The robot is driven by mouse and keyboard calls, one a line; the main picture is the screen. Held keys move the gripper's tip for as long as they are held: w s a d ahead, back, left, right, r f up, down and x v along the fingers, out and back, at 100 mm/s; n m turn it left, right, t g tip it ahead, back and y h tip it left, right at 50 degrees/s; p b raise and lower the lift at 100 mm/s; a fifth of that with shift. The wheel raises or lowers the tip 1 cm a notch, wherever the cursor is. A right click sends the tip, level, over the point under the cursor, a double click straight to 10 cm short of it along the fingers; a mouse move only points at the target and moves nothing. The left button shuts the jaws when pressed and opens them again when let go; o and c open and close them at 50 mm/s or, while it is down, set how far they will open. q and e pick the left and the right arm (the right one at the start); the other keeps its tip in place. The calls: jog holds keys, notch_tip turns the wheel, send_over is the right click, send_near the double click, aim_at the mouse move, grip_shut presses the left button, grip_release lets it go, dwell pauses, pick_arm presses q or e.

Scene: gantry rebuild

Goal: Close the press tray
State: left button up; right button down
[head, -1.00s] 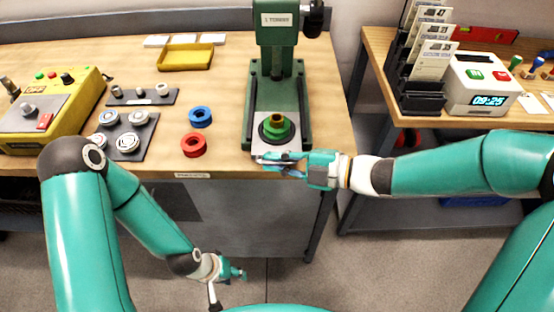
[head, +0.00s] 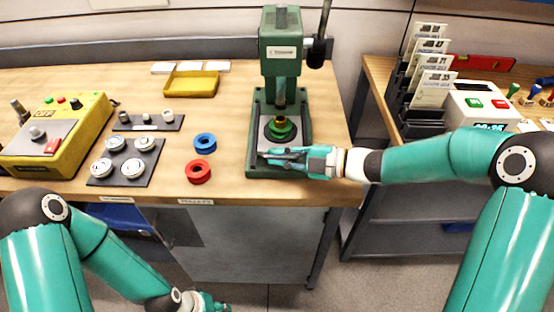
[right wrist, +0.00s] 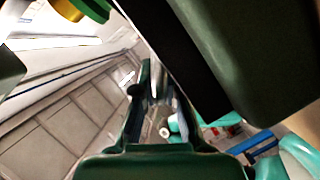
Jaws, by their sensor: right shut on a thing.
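The green press (head: 282,50) stands on the wooden bench. Its grey press tray (head: 264,142) lies between the green rails of the base, with a green and brass part (head: 281,128) on it below the ram. My right gripper (head: 268,155) is shut on the front of the tray, just above the front end of the base. The fingers hide the exact grip. In the right wrist view the fingers (right wrist: 155,85) are close together and the green and brass part (right wrist: 75,10) shows at top left. My left gripper (head: 218,305) is low at the picture's bottom edge, its fingers unclear.
Red (head: 199,171) and blue (head: 205,143) rings lie left of the press. Left of them are a dark plate of round parts (head: 126,160) and a yellow control box (head: 55,135). A yellow tray (head: 191,84) lies behind. Card racks (head: 425,90) stand on the right bench.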

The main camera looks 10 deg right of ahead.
jog(key=shift+s+f, duration=0.1)
jog(key=c, duration=1.2)
grip_release()
jog(key=shift+c, duration=0.2)
jog(key=shift+v, duration=4)
